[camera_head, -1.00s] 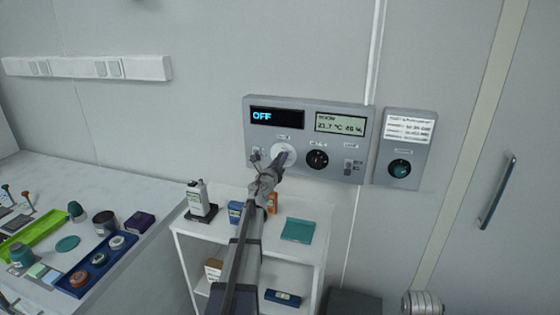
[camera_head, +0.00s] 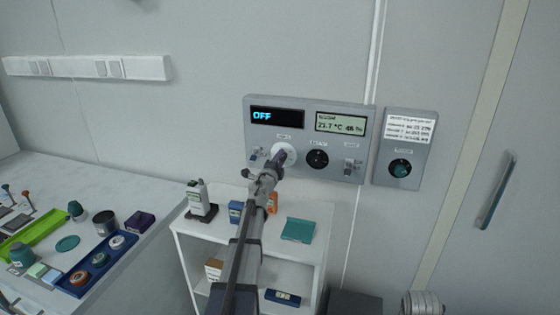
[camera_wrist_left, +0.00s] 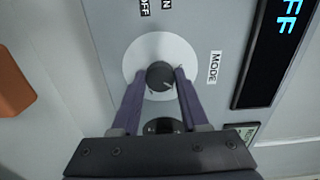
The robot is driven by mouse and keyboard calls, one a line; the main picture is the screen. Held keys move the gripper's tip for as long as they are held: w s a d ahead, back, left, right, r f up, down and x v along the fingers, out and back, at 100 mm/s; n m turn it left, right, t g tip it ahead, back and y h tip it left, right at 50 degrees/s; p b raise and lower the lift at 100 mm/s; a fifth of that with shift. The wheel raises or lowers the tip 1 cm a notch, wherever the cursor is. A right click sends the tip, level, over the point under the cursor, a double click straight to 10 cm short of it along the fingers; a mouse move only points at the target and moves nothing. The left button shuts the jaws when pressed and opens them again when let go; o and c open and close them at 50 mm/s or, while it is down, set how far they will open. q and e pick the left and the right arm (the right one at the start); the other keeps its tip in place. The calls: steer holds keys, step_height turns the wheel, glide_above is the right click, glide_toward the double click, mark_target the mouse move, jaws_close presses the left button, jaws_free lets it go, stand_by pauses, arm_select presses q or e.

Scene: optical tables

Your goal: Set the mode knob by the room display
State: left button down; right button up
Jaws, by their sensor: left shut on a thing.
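The grey control panel (camera_head: 300,174) is on the wall, with a dark display reading "OFF" (camera_head: 276,117) and a room display (camera_head: 340,123) reading about 21.7 °C and a humidity value. The mode knob (camera_wrist_left: 160,76) is a dark round knob on a white disc, labelled MODE, in the left wrist view. My left gripper (camera_wrist_left: 158,80) is shut on it, one finger on each side. In the head view the left gripper (camera_head: 276,160) covers most of the knob; the white disc (camera_head: 289,150) shows behind it. My right gripper is not in view.
A second black knob (camera_head: 317,159) and a switch (camera_head: 349,167) are to the right on the panel. A separate box (camera_head: 414,180) with a teal knob and a printed label hangs beside it. A white shelf cart (camera_head: 318,247) with small items stands below.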

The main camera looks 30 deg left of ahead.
arm_select(q)
steer(key=n, duration=0.6)
steer(key=shift+n, duration=0.3)
stand_by(0.4)
steer(key=shift+c, duration=2.1)
jaws_free()
steer(key=shift+f, duration=0.1)
steer(key=v, duration=0.7)
steer(key=shift+s, duration=0.4)
steer(key=shift+d, duration=0.15)
